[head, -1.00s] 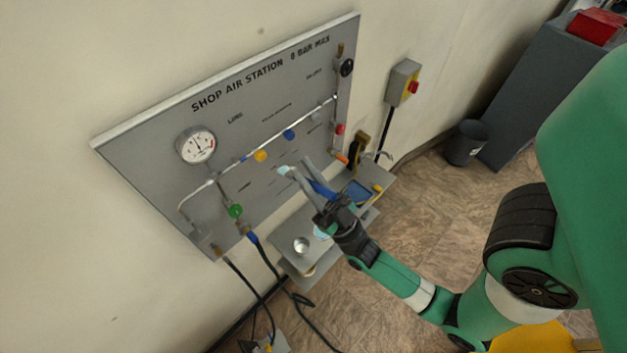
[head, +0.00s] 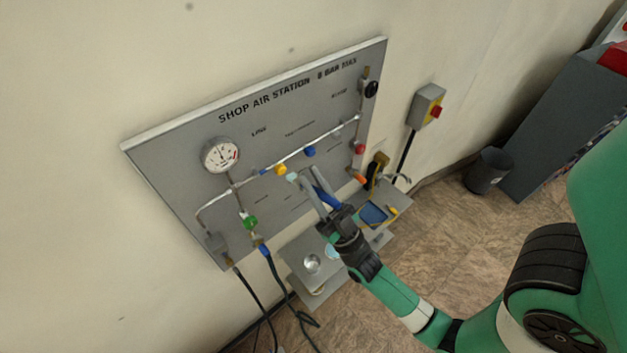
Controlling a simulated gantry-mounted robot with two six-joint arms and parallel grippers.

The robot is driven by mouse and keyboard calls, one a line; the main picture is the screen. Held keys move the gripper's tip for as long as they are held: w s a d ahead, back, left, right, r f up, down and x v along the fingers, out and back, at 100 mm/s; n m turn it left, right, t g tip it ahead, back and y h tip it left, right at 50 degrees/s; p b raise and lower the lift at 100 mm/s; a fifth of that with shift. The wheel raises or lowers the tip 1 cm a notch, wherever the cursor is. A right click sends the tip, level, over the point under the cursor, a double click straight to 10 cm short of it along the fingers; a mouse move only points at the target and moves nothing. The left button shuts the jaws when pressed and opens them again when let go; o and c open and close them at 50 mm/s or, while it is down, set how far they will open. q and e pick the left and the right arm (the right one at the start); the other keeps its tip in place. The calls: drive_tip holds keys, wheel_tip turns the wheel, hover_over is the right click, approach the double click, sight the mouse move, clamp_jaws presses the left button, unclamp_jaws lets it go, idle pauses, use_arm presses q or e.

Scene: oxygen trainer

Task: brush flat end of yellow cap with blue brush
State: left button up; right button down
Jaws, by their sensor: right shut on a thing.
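The yellow cap (head: 281,170) sits on the pipe that runs across the grey panel (head: 180,160), to the left of a blue cap (head: 309,152). My right gripper (head: 316,190) is in front of the panel, below and right of the yellow cap. It is shut on the blue brush (head: 326,197), whose blue handle shows between the fingers. The brush's pale tip appears just right of and slightly below the yellow cap. I cannot tell whether it touches the cap. The cap's flat end is too small to make out. My left gripper is out of view.
A pressure gauge (head: 221,155) and a green fitting (head: 250,222) are on the panel's left. A red cap (head: 360,149) is on its right. Below is a grey shelf (head: 299,252) with a metal cup (head: 312,264) and a blue pad (head: 374,214). Dark hoses hang at lower left.

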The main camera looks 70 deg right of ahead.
drive_tip(key=shift+w+d+b, duration=0.35)
drive_tip(key=shift+w+d, duration=0.1)
drive_tip(key=shift+w, duration=0.3)
